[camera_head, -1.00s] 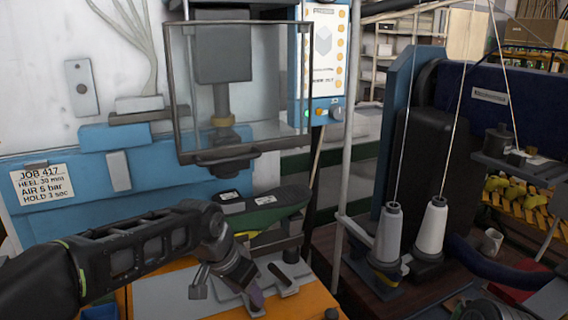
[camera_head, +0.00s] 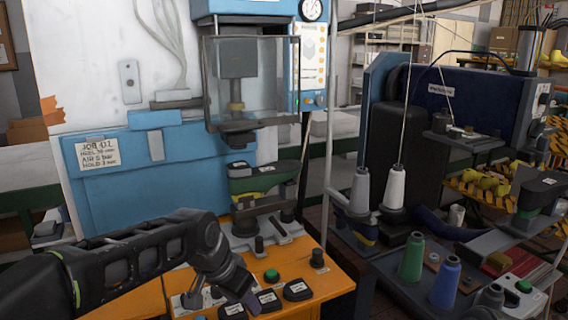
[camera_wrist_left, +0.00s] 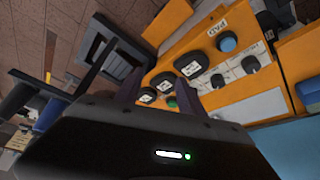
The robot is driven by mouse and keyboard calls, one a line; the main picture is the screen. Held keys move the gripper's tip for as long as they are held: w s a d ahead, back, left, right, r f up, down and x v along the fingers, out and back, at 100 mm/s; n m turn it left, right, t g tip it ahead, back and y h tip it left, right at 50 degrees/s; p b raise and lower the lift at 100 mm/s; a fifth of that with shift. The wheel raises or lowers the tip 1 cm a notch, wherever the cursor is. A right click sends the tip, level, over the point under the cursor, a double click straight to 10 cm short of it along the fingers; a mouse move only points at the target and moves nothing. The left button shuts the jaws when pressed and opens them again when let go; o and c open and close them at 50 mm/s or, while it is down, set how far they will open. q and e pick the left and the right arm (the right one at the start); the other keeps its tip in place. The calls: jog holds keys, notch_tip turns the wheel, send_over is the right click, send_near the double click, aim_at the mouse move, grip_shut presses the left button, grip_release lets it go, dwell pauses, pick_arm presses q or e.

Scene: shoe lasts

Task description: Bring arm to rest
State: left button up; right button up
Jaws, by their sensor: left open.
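My left arm comes in from the lower left of the head view. My left gripper (camera_head: 222,296) is open and empty, pointing down over the front of the orange bench (camera_head: 335,284). In the left wrist view its two dark fingers (camera_wrist_left: 157,90) stand apart with nothing held between them. A green shoe last (camera_head: 262,183) with a dark label sits on its support under the press head (camera_head: 238,138), well behind my gripper. My right gripper is in neither view.
Black labelled pads (camera_head: 297,290) and a green button (camera_head: 271,275) sit on the bench front close to my gripper. The blue press body (camera_head: 125,180) rises behind. A sewing station with white thread cones (camera_head: 395,187) and coloured spools (camera_head: 445,284) stands at the right.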

pick_arm(q)
jog(key=w+d+f+n+t+h, duration=0.2)
jog(key=w+d+f, duration=0.1)
jog(key=d+f, duration=0.3)
jog(key=s+f+n, duration=0.1)
jog(key=s+f, duration=0.1)
jog(key=f, duration=0.5)
jog(key=s+f+n, duration=0.1)
jog(key=s+f, duration=0.2)
jog(key=f, duration=0.4)
jog(key=s+a+f+n+g, duration=0.2)
jog(key=s+f, duration=0.8)
jog(key=s, duration=0.2)
jog(key=s+a+f+n+g, duration=0.2)
jog(key=s+f+g, duration=0.1)
jog(key=s+f, duration=0.7)
jog(key=s, duration=0.3)
jog(key=shift+s+a+f+n, duration=0.15)
jog(key=shift+a+f+n, duration=0.1)
jog(key=shift+f+n, duration=0.1)
jog(key=shift+c, duration=0.3)
